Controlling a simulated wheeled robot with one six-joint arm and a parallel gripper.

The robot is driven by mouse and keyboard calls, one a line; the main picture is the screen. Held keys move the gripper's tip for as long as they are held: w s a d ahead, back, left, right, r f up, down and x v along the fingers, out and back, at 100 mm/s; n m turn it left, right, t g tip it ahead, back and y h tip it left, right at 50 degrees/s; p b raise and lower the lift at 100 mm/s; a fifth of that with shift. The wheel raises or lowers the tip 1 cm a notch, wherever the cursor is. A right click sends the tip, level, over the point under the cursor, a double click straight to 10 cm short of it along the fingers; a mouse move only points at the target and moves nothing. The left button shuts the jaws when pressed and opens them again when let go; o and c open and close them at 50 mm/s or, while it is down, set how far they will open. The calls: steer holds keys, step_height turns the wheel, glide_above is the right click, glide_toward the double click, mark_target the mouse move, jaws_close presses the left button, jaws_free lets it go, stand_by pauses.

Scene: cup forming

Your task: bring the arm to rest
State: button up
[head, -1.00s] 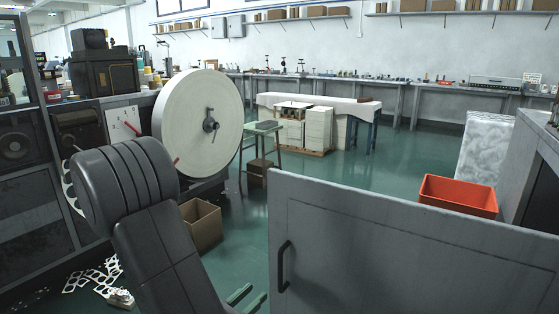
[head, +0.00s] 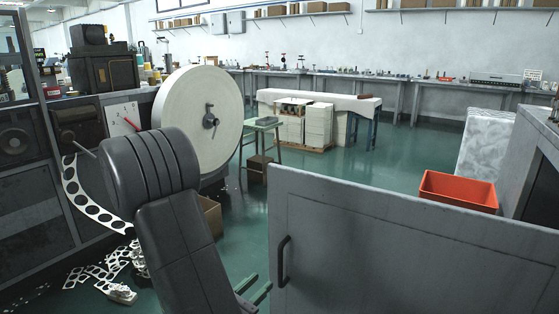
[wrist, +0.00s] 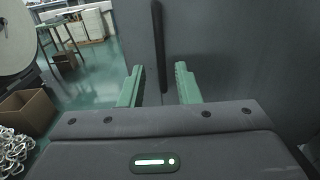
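My dark grey arm shows in the head view, bent at a thick ribbed joint, with its forearm running down to the right. My gripper (head: 258,288) is low in the head view, just left of the grey cabinet panel. In the wrist view its two green fingers (wrist: 158,88) stand well apart with nothing between them. The grey panel (head: 400,245) with its dark vertical handle (head: 283,262) is in front of the fingers. In the wrist view the handle (wrist: 159,45) appears beyond the gap, and I see no finger closed on it.
A large white reel (head: 200,120) stands at left beside a machine with a punched strip (head: 85,200) hanging down. Scrap (head: 105,278) lies on the floor. A cardboard box (head: 210,216) is behind my arm. An orange bin (head: 458,190) stands behind the panel. Green floor is open beyond.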

mark_target(279, 266)
steer(key=shift+b+x, duration=0.7)
steer(key=shift+x, duration=3.9)
steer(key=shift+w+d, duration=0.25)
steer(key=shift+w, duration=0.15)
steer(key=shift+w+d, duration=0.15)
steer(key=shift+w, duration=0.2)
